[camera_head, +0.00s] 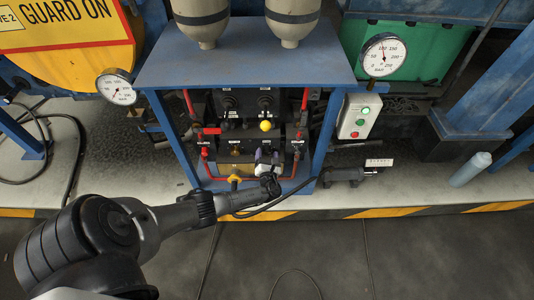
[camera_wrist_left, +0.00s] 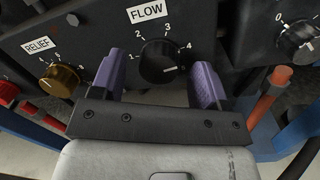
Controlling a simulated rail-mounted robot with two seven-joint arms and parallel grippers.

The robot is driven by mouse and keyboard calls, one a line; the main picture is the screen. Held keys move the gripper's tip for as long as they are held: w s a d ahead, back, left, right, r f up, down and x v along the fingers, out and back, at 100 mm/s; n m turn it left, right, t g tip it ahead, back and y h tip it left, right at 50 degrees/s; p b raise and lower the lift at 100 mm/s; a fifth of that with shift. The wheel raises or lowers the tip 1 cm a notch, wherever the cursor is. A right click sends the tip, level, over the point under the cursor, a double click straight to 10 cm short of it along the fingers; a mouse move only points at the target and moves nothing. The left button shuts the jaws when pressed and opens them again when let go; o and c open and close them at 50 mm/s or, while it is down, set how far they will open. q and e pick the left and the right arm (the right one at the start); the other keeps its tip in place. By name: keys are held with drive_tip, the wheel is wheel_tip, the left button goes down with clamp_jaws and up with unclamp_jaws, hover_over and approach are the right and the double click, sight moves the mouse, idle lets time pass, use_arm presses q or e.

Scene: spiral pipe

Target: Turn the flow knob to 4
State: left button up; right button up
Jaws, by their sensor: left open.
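The black flow knob (camera_wrist_left: 163,62) sits under a white FLOW label (camera_wrist_left: 147,11) on a dark panel in the left wrist view. Numbers from 1 to 4 arc around it. Its pale pointer mark seems to point to the lower right, below the 4; the exact reading is hard to tell. My left gripper (camera_wrist_left: 157,66) is open, with one purple finger at each side of the knob and a visible gap to it. In the head view my left gripper (camera_head: 266,160) is at the lower part of the panel and hides the knob. My right gripper is not in view.
A brass relief knob (camera_wrist_left: 60,81) is left of the left finger. Another dark dial (camera_wrist_left: 299,40) is at the right. Red pipes and a blue frame (camera_head: 322,135) surround the panel. A button box (camera_head: 359,116) and a pressure gauge (camera_head: 384,56) stand to the right.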

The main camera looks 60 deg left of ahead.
use_arm(q)
drive_tip(key=p+v, duration=0.4)
drive_tip(key=v, duration=0.9)
idle(0.4)
